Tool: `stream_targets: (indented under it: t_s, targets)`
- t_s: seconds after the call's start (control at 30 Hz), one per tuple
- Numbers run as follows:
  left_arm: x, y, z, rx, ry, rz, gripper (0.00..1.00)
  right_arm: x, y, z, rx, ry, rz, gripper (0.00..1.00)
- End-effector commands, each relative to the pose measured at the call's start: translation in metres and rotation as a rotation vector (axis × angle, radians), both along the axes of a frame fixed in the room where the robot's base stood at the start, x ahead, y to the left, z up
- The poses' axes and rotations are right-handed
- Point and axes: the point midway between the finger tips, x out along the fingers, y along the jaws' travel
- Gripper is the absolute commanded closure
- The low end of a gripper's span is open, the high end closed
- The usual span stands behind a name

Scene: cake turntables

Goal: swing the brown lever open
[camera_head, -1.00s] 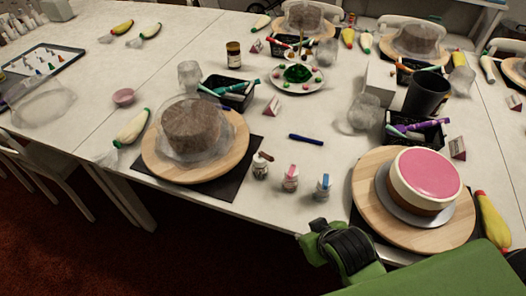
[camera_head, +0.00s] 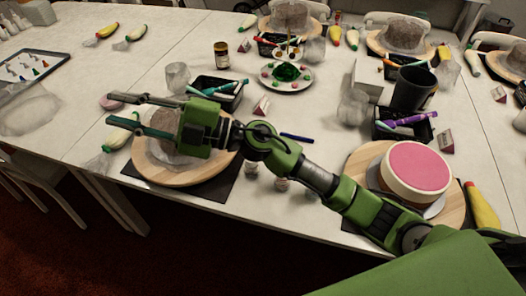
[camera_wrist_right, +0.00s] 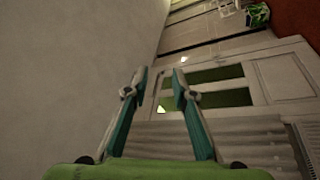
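No brown lever can be made out now. My left gripper is not in view.
A pink-topped cake (camera_head: 418,168) sits on a wooden turntable (camera_head: 362,160) at the right. A black marker tray (camera_head: 228,102), a blue pen (camera_head: 297,138) and a black cup (camera_head: 413,90) stand behind my arm.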

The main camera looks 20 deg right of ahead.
Motion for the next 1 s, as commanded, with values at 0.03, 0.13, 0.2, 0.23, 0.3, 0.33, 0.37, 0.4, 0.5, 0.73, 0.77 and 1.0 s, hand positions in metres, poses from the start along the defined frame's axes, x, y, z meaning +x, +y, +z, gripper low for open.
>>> stream_targets:
  t_s: [0.03, 0.13, 0.2, 0.23, 0.3, 0.33, 0.37, 0.4, 0.5, 0.73, 0.77, 1.0]
  targets:
    - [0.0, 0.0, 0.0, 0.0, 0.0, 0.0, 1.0, -0.008, 0.013, -0.013, -0.126, -0.058, 0.091, 0.76]
    - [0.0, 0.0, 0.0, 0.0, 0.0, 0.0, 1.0, -0.021, 0.021, -0.058, -0.404, -0.12, 0.251, 0.76]
    - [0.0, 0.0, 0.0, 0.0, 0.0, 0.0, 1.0, -0.019, 0.007, -0.095, -0.622, -0.129, 0.333, 0.76]
    - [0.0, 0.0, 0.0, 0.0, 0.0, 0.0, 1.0, -0.016, -0.003, -0.11, -0.72, -0.125, 0.359, 0.76]
    - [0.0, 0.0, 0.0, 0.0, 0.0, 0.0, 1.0, -0.002, -0.04, -0.142, -0.955, -0.093, 0.396, 0.76]
    - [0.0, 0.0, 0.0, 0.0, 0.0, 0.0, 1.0, 0.005, -0.059, -0.153, -1.056, -0.069, 0.402, 0.76]
    - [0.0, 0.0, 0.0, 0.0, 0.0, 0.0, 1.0, 0.012, -0.08, -0.161, -1.153, -0.042, 0.403, 0.76]
    - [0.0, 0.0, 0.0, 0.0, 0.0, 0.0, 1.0, 0.023, -0.11, -0.17, -1.277, -0.001, 0.393, 0.76]
    - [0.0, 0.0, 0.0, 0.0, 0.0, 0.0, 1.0, 0.045, -0.183, -0.173, -1.536, 0.119, 0.341, 0.76]
    - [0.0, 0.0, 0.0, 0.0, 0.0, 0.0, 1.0, 0.062, -0.278, -0.153, -1.819, 0.318, 0.225, 0.76]
    - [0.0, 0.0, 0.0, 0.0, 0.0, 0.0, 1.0, 0.062, -0.282, -0.152, -1.83, 0.327, 0.218, 0.76]
    - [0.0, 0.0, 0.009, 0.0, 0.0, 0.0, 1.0, 0.061, -0.285, -0.178, -1.84, 0.338, 0.22, 0.76]
